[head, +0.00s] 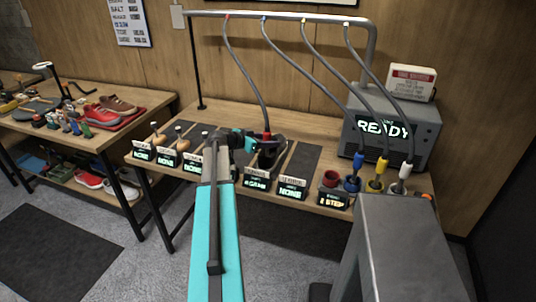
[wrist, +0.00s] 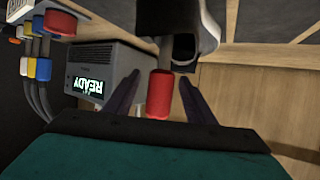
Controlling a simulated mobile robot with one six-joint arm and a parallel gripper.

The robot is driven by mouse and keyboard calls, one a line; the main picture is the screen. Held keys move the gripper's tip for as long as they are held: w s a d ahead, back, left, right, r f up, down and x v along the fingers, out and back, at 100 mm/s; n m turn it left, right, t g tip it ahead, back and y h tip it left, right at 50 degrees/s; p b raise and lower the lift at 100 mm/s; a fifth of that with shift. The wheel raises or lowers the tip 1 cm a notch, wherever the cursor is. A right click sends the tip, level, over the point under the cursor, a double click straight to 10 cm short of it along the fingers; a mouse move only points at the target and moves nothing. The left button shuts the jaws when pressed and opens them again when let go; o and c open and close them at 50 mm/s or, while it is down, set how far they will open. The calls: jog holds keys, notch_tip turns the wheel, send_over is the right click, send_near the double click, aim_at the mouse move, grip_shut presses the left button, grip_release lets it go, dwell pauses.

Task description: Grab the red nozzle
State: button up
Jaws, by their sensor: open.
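The red nozzle (wrist: 159,95) is between the two dark fingers of my gripper (wrist: 156,88) in the wrist view, with a visible gap on each side. My gripper is open. In the head view the red nozzle (head: 267,136) shows as a small red spot at the end of its grey hose, just beside my gripper (head: 256,142).
The grey machine (head: 392,130) reading READY stands at the bench's right. Blue (head: 352,184), yellow (head: 376,183) and white (head: 401,185) nozzles stand in front of it, beside an empty red holder (head: 330,179). Wooden-handled tools (head: 183,142) stand left of my arm.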

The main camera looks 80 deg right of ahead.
aim_at(267, 127)
dwell(0.3)
grip_shut()
jog(key=shift+r, duration=0.2)
jog(key=shift+r+b, duration=1.65)
jog(key=shift+r, duration=3.2)
